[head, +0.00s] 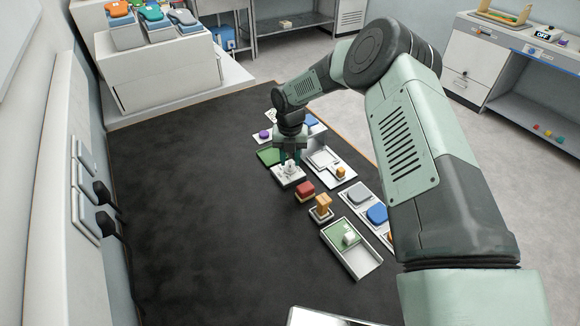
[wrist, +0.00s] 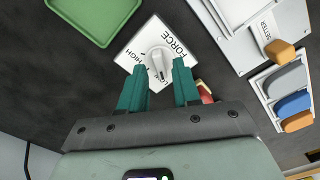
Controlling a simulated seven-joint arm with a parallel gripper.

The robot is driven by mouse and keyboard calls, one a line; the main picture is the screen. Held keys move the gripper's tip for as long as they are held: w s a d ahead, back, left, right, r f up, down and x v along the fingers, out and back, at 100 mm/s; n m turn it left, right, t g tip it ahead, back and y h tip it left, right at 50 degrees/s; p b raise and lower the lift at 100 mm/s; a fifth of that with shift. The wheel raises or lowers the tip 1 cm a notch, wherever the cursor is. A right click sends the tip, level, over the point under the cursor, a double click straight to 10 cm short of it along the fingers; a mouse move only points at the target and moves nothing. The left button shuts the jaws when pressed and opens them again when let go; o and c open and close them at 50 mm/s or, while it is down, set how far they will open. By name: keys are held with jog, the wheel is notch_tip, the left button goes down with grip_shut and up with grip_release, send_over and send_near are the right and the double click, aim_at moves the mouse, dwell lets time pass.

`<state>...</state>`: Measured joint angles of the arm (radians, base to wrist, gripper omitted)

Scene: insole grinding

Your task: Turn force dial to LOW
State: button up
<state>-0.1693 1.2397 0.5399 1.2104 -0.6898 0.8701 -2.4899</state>
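The force dial is a white square plate (wrist: 132,50) with a white knob (wrist: 159,62) and the printed words FORCE, HIGH and LOW. In the head view the dial plate (head: 288,178) lies on the dark table under my gripper (head: 290,158). In the wrist view the two teal fingers of my gripper (wrist: 161,66) stand apart on either side of the knob, with small gaps showing. I cannot tell whether either finger touches it. The exact setting of the knob is hard to read.
A green tray (wrist: 95,18) lies beside the dial. A red block (head: 305,189) and an orange piece on a small stand (head: 322,203) are close by. A tray with grey and blue pieces (head: 363,203) is at the right. The table's left side is clear.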

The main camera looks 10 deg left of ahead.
jog(key=shift+r, duration=2.65)
